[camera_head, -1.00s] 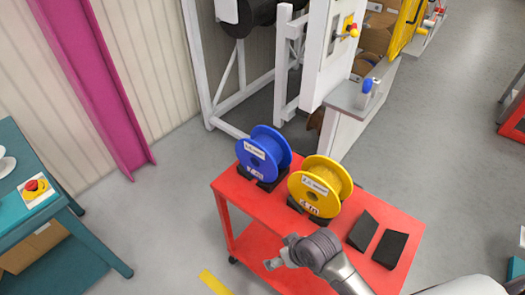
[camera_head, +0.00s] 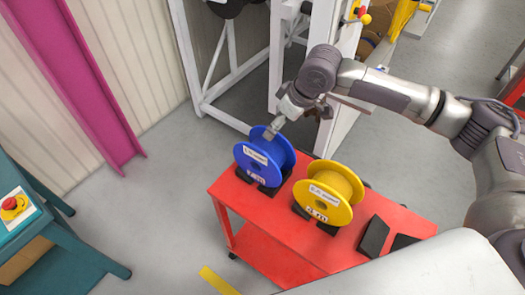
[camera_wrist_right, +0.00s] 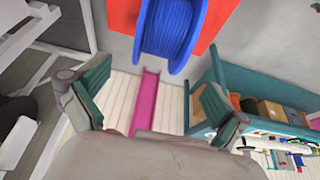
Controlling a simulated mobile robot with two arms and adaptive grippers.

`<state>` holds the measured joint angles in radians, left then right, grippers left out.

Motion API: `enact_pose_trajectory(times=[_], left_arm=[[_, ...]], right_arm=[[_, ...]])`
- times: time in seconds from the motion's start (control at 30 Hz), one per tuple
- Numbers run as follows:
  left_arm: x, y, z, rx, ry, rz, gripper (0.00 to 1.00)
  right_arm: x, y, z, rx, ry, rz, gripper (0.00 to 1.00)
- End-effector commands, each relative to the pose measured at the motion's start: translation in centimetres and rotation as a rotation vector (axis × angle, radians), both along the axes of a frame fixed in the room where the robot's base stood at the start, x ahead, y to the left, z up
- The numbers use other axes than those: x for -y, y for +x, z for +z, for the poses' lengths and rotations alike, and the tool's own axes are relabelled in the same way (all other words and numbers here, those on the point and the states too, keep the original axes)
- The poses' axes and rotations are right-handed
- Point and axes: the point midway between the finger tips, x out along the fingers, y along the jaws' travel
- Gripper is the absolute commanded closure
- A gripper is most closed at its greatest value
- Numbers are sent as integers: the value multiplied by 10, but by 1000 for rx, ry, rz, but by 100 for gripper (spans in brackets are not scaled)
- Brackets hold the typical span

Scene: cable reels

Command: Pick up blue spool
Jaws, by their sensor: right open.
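The blue spool (camera_head: 262,158) stands upright in a black holder at the left end of the red cart (camera_head: 290,232). It has a white label on its face. My right gripper (camera_head: 272,131) is above the spool, at its upper rim in the head view; whether they touch cannot be told there. In the right wrist view, the gripper (camera_wrist_right: 150,100) is open with its fingers wide apart, and the blue spool (camera_wrist_right: 170,30) is ahead of it, with nothing between the fingers. My left gripper is not in view.
A yellow spool (camera_head: 330,193) stands close to the right of the blue one, in its own holder. Empty black holders (camera_head: 374,236) lie at the cart's right end. A white frame (camera_head: 205,75) stands behind. A teal table (camera_head: 60,235) is at the left.

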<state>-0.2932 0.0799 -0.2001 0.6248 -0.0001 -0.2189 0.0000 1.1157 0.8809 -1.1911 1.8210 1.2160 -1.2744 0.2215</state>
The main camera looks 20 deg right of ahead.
Motion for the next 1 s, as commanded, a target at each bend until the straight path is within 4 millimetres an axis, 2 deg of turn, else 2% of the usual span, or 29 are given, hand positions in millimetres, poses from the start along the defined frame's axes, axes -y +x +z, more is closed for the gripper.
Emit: enact_pose_trajectory(times=[0.13, 0.4, 0.67, 0.8, 1.0], left_arm=[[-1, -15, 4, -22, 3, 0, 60], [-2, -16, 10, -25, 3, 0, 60], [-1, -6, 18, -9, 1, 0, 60], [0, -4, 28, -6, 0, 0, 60], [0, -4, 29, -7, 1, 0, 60]], right_arm=[[-6, 7, -22, -5, -2, 1, 0], [-18, 22, -65, -2, 0, 0, 0], [-25, 29, -82, -2, -1, 1, 0], [-33, 37, -100, -2, -1, 2, 0], [-37, 43, -119, 0, 0, 1, 0]])
